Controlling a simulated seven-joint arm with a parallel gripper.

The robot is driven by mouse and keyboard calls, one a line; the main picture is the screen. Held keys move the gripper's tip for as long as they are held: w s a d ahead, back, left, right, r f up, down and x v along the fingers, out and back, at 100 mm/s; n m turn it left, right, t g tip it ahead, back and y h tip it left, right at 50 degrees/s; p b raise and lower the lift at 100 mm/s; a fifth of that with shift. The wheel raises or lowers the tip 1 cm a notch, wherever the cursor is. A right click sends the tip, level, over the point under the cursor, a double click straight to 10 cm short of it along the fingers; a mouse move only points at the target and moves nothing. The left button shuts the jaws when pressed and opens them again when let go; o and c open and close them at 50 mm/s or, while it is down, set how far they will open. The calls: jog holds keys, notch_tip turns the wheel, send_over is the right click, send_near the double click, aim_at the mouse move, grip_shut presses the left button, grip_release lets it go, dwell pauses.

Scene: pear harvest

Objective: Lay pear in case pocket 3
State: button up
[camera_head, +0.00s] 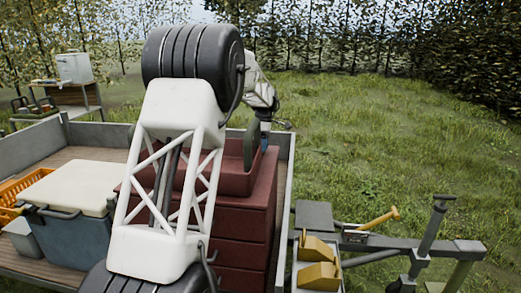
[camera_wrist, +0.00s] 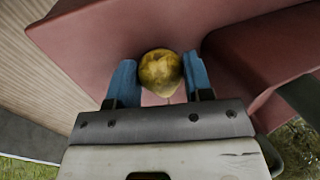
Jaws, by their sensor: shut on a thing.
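A yellow-brown pear (camera_wrist: 160,72) sits between the two blue fingers of my gripper (camera_wrist: 160,64) in the wrist view. The gripper is shut on it. Red-brown surfaces (camera_wrist: 100,45) lie beyond the pear; how far they are from it I cannot tell. The pear does not show there. No case pocket or number can be made out in either view.
The stack stands on a wooden trailer bed with grey side walls (camera_head: 285,170). A blue cooler with a cream lid (camera_head: 85,187) and an orange crate (camera_head: 22,190) are at left. Yellow chocks (camera_head: 318,262) and a metal drawbar are at right. Open grass lies beyond.

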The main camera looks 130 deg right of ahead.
jog(key=shift+r, duration=0.1)
jog(key=shift+r, duration=4.9)
